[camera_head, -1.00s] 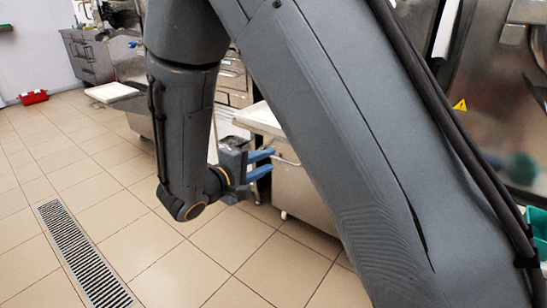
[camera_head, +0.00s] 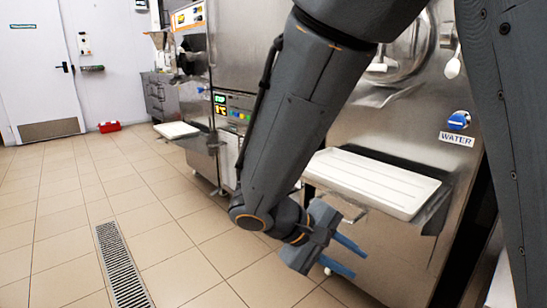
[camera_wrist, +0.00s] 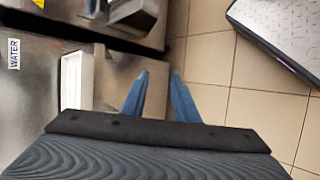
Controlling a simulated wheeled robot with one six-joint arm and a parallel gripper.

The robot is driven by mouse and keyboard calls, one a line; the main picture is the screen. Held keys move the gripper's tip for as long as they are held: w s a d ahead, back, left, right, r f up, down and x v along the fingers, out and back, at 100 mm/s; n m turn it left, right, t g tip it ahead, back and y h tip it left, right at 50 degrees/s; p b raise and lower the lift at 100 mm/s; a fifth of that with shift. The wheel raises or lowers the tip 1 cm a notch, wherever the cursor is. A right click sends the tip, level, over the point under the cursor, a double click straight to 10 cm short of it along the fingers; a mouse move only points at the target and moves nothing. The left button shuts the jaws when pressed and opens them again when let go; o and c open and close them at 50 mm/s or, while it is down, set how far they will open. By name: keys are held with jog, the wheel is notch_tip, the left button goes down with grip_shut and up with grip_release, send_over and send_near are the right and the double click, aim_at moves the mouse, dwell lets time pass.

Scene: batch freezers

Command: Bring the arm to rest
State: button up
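My arm hangs across the middle of the head view, its lower link slanting down to the left. My gripper (camera_head: 348,257) is at the end of it, pointing right, in front of a steel batch freezer (camera_head: 395,125). Its two blue fingers stand apart with nothing between them.
A white tray (camera_head: 375,180) sticks out from the freezer just above my gripper. A blue knob (camera_head: 458,120) sits above a WATER label. Another freezer with a white tray (camera_head: 177,130) stands further back. The tiled floor at left is open, with a drain grate (camera_head: 122,268) and a red box (camera_head: 109,127).

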jog(key=s+a+r+m+g+y, duration=0.1)
jog(key=s+a+r+g+y, duration=0.1)
jog(key=s+a+y, duration=0.9)
jog(key=s+d+r+m+h+p, duration=0.1)
jog(key=d+r+m+p, duration=0.3)
jog(key=d+r+p, duration=1)
notch_tip(320, 180, up, 2)
jog(key=p, duration=0.9)
jog(key=shift+s+r+m+h, duration=0.15)
jog(key=shift+s+m+h, duration=0.15)
jog(key=shift+m, duration=0.1)
